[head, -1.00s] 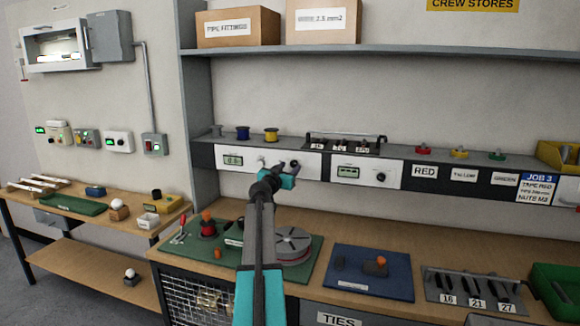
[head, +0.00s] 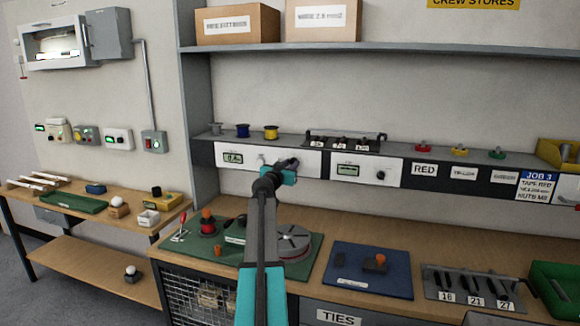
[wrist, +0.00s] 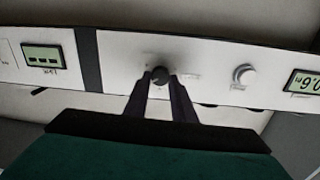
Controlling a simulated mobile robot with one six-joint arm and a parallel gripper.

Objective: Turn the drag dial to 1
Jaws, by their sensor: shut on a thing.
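The black dial (wrist: 160,75) sits on a white panel (wrist: 120,65) below the shelf. My gripper (wrist: 160,80) is shut on it, one finger on each side, in the wrist view. In the head view my gripper (head: 291,163) is against the panel and hides the dial. A pale knob (wrist: 244,75) is beside the dial, apart from the fingers. A lit display (wrist: 304,82) on the same panel is turned over and cut off in the wrist view; its digits are too small to read surely in the head view (head: 233,159). The dial's lettering is unreadable.
A second panel with a display (head: 348,170) and black knob (head: 381,175) is to the right. Spools (head: 271,132) and a rack (head: 343,143) stand on the ledge above. The bench below holds a green mat (head: 180,243) and a blue mat (head: 400,278).

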